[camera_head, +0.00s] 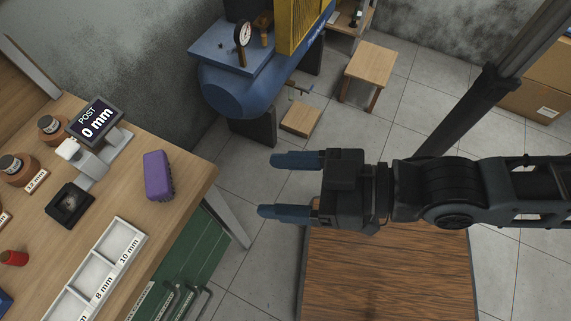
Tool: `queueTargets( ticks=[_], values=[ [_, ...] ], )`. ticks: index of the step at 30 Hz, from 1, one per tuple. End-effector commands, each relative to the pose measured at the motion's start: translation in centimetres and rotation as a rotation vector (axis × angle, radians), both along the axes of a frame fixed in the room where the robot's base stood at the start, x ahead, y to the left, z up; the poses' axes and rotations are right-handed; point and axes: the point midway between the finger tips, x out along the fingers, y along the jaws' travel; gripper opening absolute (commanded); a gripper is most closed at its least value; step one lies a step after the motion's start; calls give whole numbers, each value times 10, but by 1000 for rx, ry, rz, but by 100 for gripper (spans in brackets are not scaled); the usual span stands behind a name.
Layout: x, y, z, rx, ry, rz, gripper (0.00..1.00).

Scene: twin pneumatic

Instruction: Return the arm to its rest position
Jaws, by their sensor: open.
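My gripper (268,186) points left in the head view, with its two blue fingers apart and nothing between them. My arm reaches in from the right edge, roughly level across the picture. The gripper is to the right of the workbench (190,185) and touches nothing that I can see.
On the workbench are a purple block (158,176), a display reading "POST 0 mm" (96,120), and a labelled white tray (122,236). A blue compressor (245,88), a small wooden stool (368,68) and cardboard boxes (543,88) stand behind. Tiled floor lies between.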

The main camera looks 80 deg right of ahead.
Motion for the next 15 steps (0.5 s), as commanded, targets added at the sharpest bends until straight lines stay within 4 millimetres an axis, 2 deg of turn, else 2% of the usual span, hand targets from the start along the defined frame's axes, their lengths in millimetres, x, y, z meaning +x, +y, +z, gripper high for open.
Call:
queueTargets(
  ticks=[1,3,6,15],
  values=[
    [-12,-6,2,-24,6,11,72],
    [-22,-12,6,-48,5,23,72],
    [-29,-17,10,-67,2,33,72],
    [-30,-18,11,-70,0,35,72]
  ],
)
